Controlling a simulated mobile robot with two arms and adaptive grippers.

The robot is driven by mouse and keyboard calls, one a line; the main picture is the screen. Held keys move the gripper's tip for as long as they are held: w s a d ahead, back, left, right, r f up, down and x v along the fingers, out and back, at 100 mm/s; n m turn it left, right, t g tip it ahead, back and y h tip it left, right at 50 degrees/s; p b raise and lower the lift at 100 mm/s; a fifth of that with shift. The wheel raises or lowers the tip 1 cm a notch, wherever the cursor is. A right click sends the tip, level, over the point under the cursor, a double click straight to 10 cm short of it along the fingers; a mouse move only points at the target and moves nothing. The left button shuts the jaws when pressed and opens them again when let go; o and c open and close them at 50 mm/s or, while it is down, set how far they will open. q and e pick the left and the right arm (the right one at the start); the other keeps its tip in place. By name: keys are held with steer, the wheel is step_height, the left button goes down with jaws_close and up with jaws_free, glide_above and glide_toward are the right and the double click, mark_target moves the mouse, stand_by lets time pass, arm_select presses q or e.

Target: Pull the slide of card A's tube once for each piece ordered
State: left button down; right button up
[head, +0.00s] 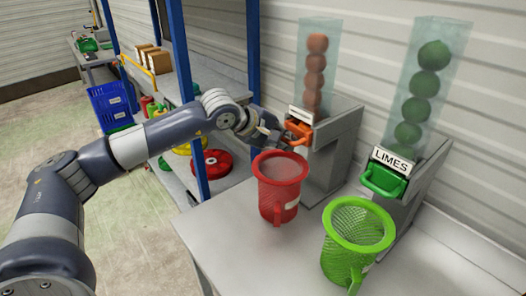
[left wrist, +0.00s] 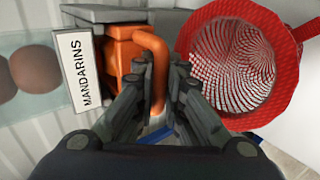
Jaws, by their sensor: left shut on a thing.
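A clear tube (head: 342,50) of orange fruits stands over an orange slide (head: 299,131). Its label (left wrist: 78,72) reads MANDARINS in the left wrist view. My left gripper (head: 284,139) is shut on the handle of this slide (left wrist: 157,55), its fingers on both sides of the bar. A second clear tube (head: 455,50) holds several green fruits over a green slide (head: 384,180) labelled LIMES (head: 392,161). No card A with an order is readable in these views. My right gripper is not in view.
A red mesh basket (head: 279,190) stands below the orange slide, close to my left gripper, and a green mesh basket (head: 356,240) below the green slide. Both are on a grey table (head: 235,235). A blue-post shelf (head: 181,60) and a blue crate (head: 110,105) are behind my left arm.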

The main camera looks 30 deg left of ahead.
arm_select(q)
steer(key=s+a+b, duration=0.3)
steer(key=s+b, duration=0.1)
steer(key=s, duration=0.4)
steer(key=shift+s+b, duration=0.35)
stand_by(0.4)
stand_by(0.4)
